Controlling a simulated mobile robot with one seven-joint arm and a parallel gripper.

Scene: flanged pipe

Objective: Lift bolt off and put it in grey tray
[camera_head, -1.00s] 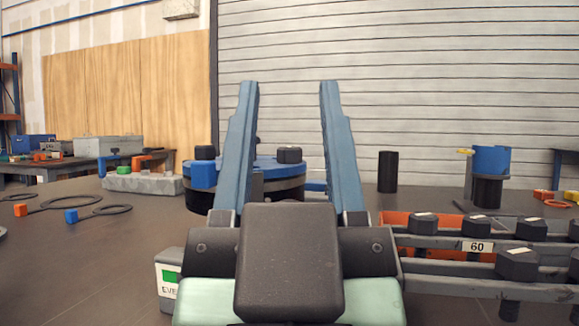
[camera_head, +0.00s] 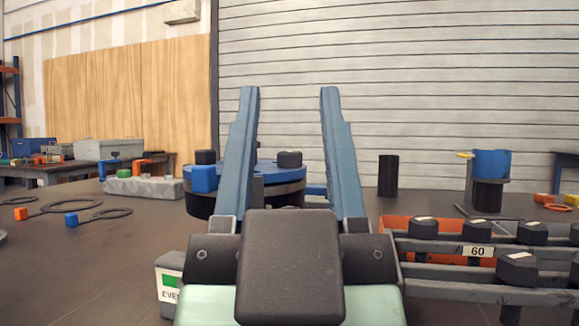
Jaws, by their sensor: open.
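The blue flange (camera_head: 270,175) sits on a dark round base beyond my gripper. One black bolt head (camera_head: 290,159) shows on its top between my fingers, and another black bolt head (camera_head: 205,157) shows at its left, outside them. A blue block (camera_head: 203,178) is at the flange's left front. My gripper (camera_head: 289,91) is open and empty, its two blue fingers apart in front of the flange; contact with a bolt is not visible. I cannot tell which container is the grey tray; a grey rack (camera_head: 440,246) holding several black bolts is at the right.
An orange tray (camera_head: 397,226) lies behind the rack. A black cylinder (camera_head: 388,175) and a blue-topped stand (camera_head: 490,180) are beyond it. A grey block (camera_head: 145,187) and flat dark rings (camera_head: 112,212) lie left.

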